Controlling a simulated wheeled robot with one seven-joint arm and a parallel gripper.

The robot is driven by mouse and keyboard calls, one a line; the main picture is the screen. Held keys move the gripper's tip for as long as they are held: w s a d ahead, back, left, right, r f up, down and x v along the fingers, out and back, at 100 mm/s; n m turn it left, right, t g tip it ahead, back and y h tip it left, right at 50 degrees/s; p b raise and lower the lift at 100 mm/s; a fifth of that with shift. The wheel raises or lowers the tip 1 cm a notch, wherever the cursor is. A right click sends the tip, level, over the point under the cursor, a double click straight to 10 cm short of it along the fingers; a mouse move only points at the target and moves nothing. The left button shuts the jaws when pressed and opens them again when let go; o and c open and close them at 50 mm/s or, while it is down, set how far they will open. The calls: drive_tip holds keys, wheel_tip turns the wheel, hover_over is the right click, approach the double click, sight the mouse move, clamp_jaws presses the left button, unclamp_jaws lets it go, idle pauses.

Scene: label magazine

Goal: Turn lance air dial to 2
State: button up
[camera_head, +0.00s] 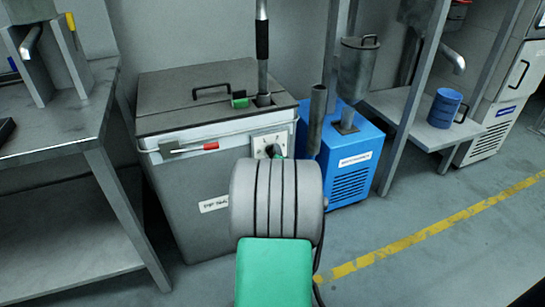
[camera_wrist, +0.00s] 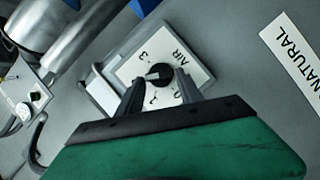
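The lance air dial is a black round knob (camera_wrist: 160,73) on a pale square plate (camera_wrist: 133,68) marked AIR, with numerals around it; 3 and 0 show, others are partly covered by a finger. A light mark on the knob points roughly left in the wrist view, between the 3 and the left finger; the exact setting is hard to read. My gripper (camera_wrist: 160,83) has its two grey fingers apart, one on each side of the knob; I cannot tell whether they touch it. In the head view the plate (camera_head: 259,143) shows on the grey cabinet's front, mostly behind my arm.
The grey cabinet (camera_head: 205,100) has a lid handle and a red-tipped tool on its front edge. A blue unit (camera_head: 352,170) stands right of it. A metal bench (camera_head: 60,120) is at left, a shelf with a blue cup (camera_head: 444,108) at right. Floor at right is clear.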

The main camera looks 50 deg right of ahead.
drive_tip(key=o, duration=0.3)
drive_tip(key=shift+o, duration=0.2)
drive_tip(key=p+v, duration=0.2)
drive_tip(key=v, duration=0.5)
drive_tip(key=shift+s+a+p, duration=0.25)
drive_tip(key=shift+a+p, duration=0.05)
drive_tip(key=shift+p, duration=0.1)
drive_tip(key=shift+r, duration=0.1)
